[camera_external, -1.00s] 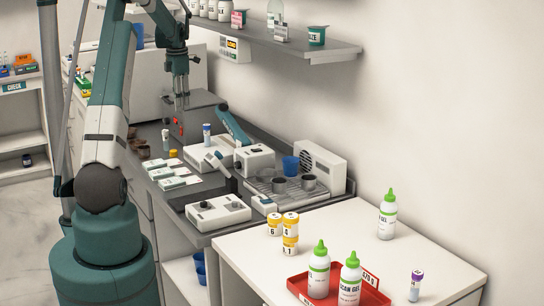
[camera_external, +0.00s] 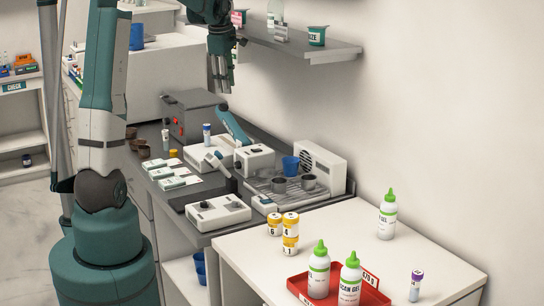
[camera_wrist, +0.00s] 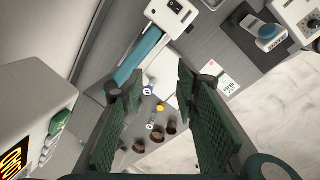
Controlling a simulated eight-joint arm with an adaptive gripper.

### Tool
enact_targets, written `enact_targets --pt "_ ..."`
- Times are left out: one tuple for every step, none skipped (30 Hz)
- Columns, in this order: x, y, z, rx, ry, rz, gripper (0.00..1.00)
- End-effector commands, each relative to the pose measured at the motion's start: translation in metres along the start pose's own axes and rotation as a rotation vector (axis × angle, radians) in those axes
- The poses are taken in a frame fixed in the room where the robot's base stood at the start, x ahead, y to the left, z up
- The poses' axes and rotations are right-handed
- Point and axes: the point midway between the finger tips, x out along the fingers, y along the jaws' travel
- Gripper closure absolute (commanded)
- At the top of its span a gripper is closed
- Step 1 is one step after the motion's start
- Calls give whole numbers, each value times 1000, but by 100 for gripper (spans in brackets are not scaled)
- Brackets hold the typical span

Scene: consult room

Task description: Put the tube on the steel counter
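My gripper (camera_external: 222,85) is open and empty, high above the back part of the grey steel counter (camera_external: 150,131). Its two green fingers stand wide apart in the wrist view (camera_wrist: 158,90). Several tubes show. A purple-capped tube (camera_external: 416,286) stands upright on the white table at the front right. A blue-capped tube (camera_external: 207,134) stands upright at a white device on the counter and shows between my fingers in the wrist view (camera_wrist: 147,90). A pale tube (camera_external: 166,141) stands on the counter's left side. Which tube is meant cannot be told.
A wall shelf (camera_external: 300,46) is close to the right of my gripper. A grey box (camera_external: 190,112), brown cups (camera_external: 144,151), white devices (camera_external: 218,212) and a blue cup (camera_external: 290,165) crowd the counter. The white table (camera_external: 350,235) holds a red tray (camera_external: 372,292) and bottles.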

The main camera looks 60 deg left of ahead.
Motion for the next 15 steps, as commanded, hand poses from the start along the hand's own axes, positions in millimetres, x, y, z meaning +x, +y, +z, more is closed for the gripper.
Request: enact_targets --pt "-7 -9 14 45 -3 8 69" --pt "-11 -13 22 74 -5 14 69" --pt "-16 -19 31 111 -6 22 69" --pt "-20 -24 38 141 -8 28 69" --pt "-24 -29 46 170 -9 33 69" --pt "-29 -36 56 209 -11 41 69" --pt "-32 -41 62 239 -12 47 69" --pt "-36 -46 70 269 -13 53 69" --pt "-41 -53 79 308 -15 61 69" --pt "-44 -59 85 337 -16 67 69" --pt "-48 -64 92 367 -17 73 69" --pt "-52 -72 101 406 -17 81 69" --pt "-55 -78 107 435 -18 88 69" --pt "-58 -84 114 465 -19 94 69" --pt "-62 -92 121 504 -20 102 69"
